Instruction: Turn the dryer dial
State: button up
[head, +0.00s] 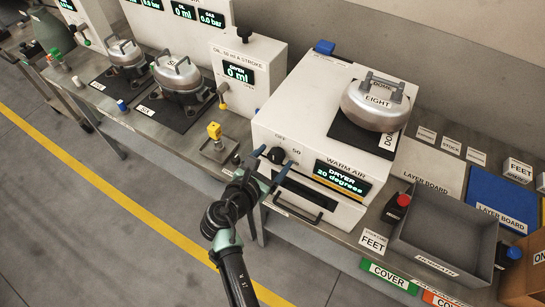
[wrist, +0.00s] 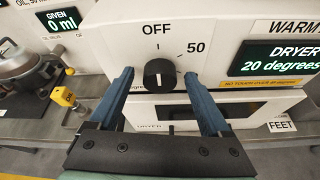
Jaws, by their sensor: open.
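The dryer (head: 310,140) is a white box with a display reading 20 degrees. Its dial (head: 276,155) is a black knob on the front face, left of the display. In the wrist view the dial (wrist: 160,74) has marks OFF above and 50 at its upper right; a white line shows on the knob. My gripper (head: 268,168) is in front of the dryer's face at the dial. In the wrist view its blue fingers (wrist: 158,82) are open, one on each side of the dial, with gaps visible between fingers and knob.
A dome marked EIGHT (head: 376,102) sits on a black mat on top of the dryer. A drawer handle (head: 297,203) is below the dial. A grey tray (head: 440,235) is at the right.

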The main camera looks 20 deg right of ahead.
jog(key=shift+c, duration=0.4)
grip_shut()
